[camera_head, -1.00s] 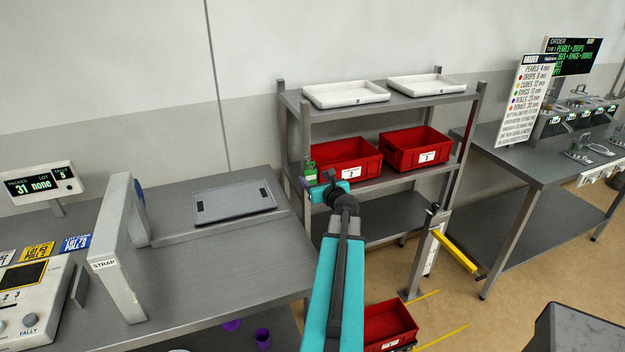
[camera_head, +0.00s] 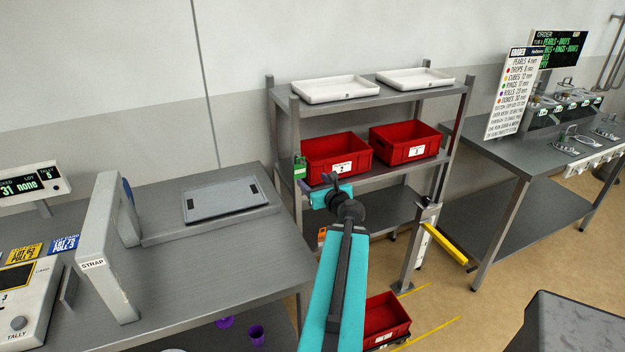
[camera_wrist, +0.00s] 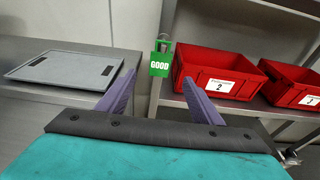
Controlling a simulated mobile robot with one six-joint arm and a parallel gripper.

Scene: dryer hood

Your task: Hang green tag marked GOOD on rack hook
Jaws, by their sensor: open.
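The green tag marked GOOD (camera_wrist: 160,62) hangs upright at the rack's left front post, in the upper middle of the wrist view. It also shows small in the head view (camera_head: 299,168), left of the red bin numbered 2. The rack hook at its top is too small to make out clearly, but the tag's loop (camera_wrist: 163,40) shows above it. My gripper (camera_wrist: 160,100) is open, its two purple fingers apart and nothing between them. The tag is ahead of the fingertips, apart from them. In the head view my gripper (camera_head: 318,184) is in front of the rack, just below and right of the tag.
Red bins 2 (camera_head: 335,157) and 3 (camera_head: 405,144) stand on the rack's middle shelf, white trays (camera_head: 335,89) above. A workbench (camera_head: 205,258) with a grey panel (camera_head: 224,200) lies left. A yellow-handled post (camera_head: 447,245) stands right of my arm.

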